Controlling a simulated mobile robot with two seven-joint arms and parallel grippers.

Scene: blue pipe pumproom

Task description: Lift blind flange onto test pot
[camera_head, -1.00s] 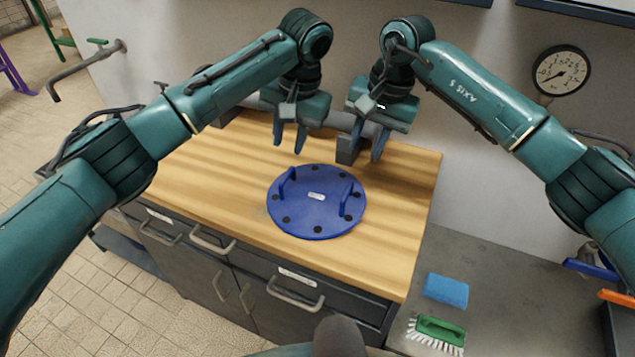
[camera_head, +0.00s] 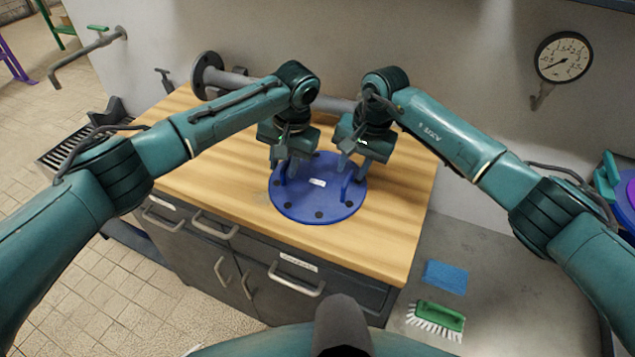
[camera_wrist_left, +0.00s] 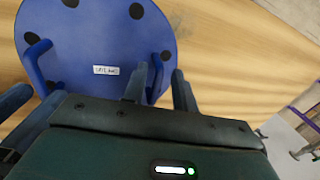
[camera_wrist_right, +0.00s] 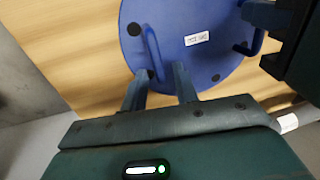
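The blue blind flange (camera_head: 312,207) is a round disc with dark bolt holes, a small white label and two upright handles. It lies flat on the wooden bench top (camera_head: 215,170). My left gripper (camera_head: 290,177) is at its left handle; in the left wrist view the open fingers (camera_wrist_left: 157,84) stand on either side of a blue handle (camera_wrist_left: 155,72). My right gripper (camera_head: 352,172) is at the right handle; in the right wrist view its open fingers (camera_wrist_right: 160,82) stand on either side of that handle (camera_wrist_right: 151,48). I cannot make out the test pot.
A grey pipe with an end flange (camera_head: 207,75) runs along the wall behind the bench. A blue sponge (camera_head: 446,277) and a green brush (camera_head: 437,317) lie on the grey surface at the right. A gauge (camera_head: 563,57) hangs on the wall. The bench's left part is clear.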

